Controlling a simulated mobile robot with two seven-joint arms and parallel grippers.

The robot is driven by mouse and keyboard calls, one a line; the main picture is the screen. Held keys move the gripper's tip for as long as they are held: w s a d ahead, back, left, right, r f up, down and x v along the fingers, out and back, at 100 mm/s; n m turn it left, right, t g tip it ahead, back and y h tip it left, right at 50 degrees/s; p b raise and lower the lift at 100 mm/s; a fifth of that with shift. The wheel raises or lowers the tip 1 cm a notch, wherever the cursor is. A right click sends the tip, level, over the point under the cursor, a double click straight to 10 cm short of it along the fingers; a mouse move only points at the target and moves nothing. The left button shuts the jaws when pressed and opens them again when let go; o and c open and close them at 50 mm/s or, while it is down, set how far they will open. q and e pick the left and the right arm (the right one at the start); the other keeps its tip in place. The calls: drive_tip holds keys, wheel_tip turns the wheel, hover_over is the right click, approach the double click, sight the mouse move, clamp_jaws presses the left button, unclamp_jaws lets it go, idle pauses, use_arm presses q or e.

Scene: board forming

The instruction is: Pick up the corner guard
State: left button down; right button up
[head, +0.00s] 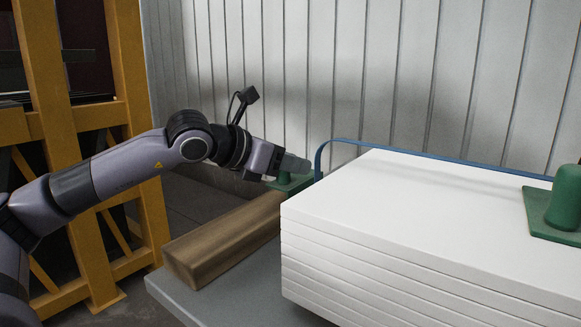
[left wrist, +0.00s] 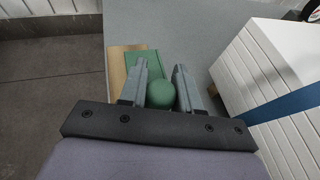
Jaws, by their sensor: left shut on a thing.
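A green corner guard (head: 289,184) with a flat plate and a rounded knob rests on the far end of the wooden beam. My left gripper (head: 293,164) reaches over it from the left and hides much of it. In the left wrist view, the guard's round knob (left wrist: 161,94) sits between the two fingers of my left gripper (left wrist: 160,82), which is shut on it. The plate (left wrist: 143,62) shows behind the left finger. A second green corner guard (head: 566,200) sits on the white board stack at the right. My right gripper is not in view.
A stack of white boards (head: 400,215) stands on a grey table (head: 236,300), with a blue strap (head: 440,157) along its back. The wooden beam (head: 222,243) lies left of the stack. A yellow frame (head: 60,120) stands at the far left, before a ribbed grey wall.

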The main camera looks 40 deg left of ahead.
use_arm(q)
wheel_tip(320, 180, up, 7)
drive_tip(key=p, duration=0.4)
wheel_tip(320, 180, up, 10)
drive_tip(key=p, duration=0.6)
hover_over(291, 181)
drive_tip(key=shift+w+a, duration=0.35)
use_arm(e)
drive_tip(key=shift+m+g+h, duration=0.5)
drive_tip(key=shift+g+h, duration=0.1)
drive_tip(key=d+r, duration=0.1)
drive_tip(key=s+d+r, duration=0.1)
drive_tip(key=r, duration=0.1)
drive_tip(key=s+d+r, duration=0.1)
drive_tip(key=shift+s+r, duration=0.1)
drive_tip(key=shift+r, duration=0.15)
use_arm(q)
drive_tip(key=c, duration=1.7)
unclamp_jaws()
clamp_jaws()
drive_tip(key=shift+s, duration=0.1)
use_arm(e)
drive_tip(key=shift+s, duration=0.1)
